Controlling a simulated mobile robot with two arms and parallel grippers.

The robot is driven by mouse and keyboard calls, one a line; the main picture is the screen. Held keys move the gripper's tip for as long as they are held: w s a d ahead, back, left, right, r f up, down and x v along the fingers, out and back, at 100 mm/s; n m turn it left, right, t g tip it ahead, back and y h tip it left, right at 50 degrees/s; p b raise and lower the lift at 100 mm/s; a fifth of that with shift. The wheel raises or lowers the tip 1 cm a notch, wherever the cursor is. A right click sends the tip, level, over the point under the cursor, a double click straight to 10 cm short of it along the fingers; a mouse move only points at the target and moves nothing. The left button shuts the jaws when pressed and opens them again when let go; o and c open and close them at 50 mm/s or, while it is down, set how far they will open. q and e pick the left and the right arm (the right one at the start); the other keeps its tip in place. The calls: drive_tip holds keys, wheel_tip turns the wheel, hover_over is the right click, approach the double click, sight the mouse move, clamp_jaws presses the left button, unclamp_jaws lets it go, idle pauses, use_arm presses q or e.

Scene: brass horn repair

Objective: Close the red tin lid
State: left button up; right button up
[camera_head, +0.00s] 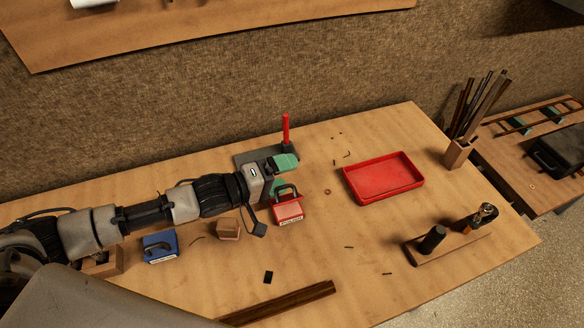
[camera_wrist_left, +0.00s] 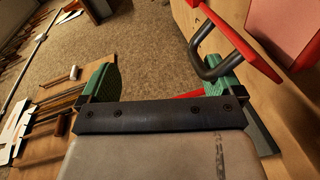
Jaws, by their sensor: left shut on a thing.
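The red tin (camera_head: 290,211) has a pale label and stands left of the middle of the bench. Its red lid (camera_head: 286,188) is raised at the tin's back and carries a dark handle. In the left wrist view the lid (camera_wrist_left: 243,45) is a thin red plate, with the dark handle reaching the right green finger. My left gripper (camera_head: 283,175) is just behind the tin, shut on the lid, though the fingers look well apart and the exact contact is hard to see. My right gripper is not in view.
A red stick (camera_head: 286,130) stands upright behind my left gripper.

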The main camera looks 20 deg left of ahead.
use_arm(q)
drive_tip(key=shift+s+a+r+p, duration=0.2)
drive_tip(key=shift+s+a+r, duration=0.15)
drive_tip(key=shift+a, duration=0.25)
drive_tip(key=shift+s+a+r+p, duration=0.2)
drive_tip(key=shift+s+a, duration=0.1)
drive_tip(key=shift+a, duration=0.3)
drive_tip(key=c, duration=0.3)
drive_tip(key=shift+s+a, duration=0.35)
drive_tip(key=shift+a, duration=0.15)
drive_tip(key=shift+c, duration=0.5)
drive_tip(key=p+v, duration=0.1)
drive_tip(key=v, duration=0.1)
drive_tip(key=shift+s+a, duration=0.15)
drive_tip(key=shift+s, duration=0.25)
drive_tip(key=c, duration=0.3)
drive_tip(key=shift+s+a+f, duration=0.2)
drive_tip(key=shift+s+a, duration=0.1)
drive_tip(key=shift+a, duration=0.2)
drive_tip(key=shift+s+a+f, duration=0.15)
drive_tip(key=shift+s+a, duration=0.2)
drive_tip(key=shift+a, duration=0.2)
drive_tip(key=shift+c, duration=0.2)
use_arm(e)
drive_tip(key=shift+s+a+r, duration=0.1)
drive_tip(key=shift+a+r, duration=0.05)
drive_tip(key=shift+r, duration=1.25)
